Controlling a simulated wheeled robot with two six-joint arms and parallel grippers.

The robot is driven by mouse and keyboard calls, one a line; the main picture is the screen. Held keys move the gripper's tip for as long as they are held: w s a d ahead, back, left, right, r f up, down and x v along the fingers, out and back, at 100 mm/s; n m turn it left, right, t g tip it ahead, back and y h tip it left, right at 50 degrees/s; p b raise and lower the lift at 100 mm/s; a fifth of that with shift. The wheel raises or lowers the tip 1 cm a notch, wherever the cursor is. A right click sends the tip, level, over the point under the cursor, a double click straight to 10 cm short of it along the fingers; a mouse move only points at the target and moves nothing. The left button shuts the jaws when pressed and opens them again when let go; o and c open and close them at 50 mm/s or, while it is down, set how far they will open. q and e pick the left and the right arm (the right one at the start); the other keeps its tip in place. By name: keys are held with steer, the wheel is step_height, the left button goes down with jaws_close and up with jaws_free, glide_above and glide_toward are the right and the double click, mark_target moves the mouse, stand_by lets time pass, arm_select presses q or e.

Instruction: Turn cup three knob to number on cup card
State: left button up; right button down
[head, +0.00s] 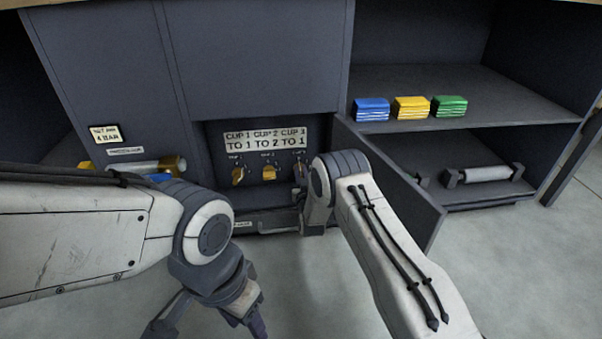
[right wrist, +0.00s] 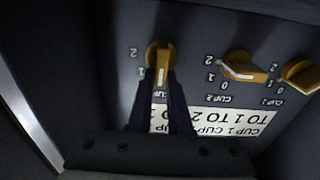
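The cup card (head: 265,139) reads cup 1 to 1, cup 2 to 2, cup 3 to 1. Below it in the recess are the yellow cup 1 knob (head: 238,176) and cup 2 knob (head: 269,174). In the right wrist view, upside down, the yellow cup 3 knob (right wrist: 160,53) sits at the left. My right gripper (right wrist: 162,82) has its dark fingers close on both sides of its handle. The handle's white mark points down in that view, away from the 1 and 2 printed at its left; its 0 is hidden. My left gripper (head: 208,325) is open and empty, low in the head view.
An open cabinet door (head: 395,180) stands just right of my right arm. Shelves hold blue (head: 371,110), yellow (head: 411,107) and green (head: 449,106) stacks, and a white roller (head: 487,174). A pressure card (head: 105,134) is at the left.

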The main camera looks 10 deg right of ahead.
steer(key=shift+m, duration=0.3)
steer(key=m+p, duration=0.1)
steer(key=m, duration=0.2)
steer(key=shift+d+m+p, duration=0.3)
steer(key=shift+d+p, duration=0.05)
steer(key=shift+p, duration=0.05)
steer(key=shift+d+f+m+p, duration=0.2)
steer(key=shift+m+p, duration=0.1)
steer(key=shift+m, duration=0.8)
steer(key=shift+d+f+m+p, duration=0.15)
steer(key=shift+m+p, duration=0.1)
steer(key=shift+m, duration=0.85)
steer(key=c, duration=0.8)
jaws_free()
steer(key=shift+c, duration=0.2)
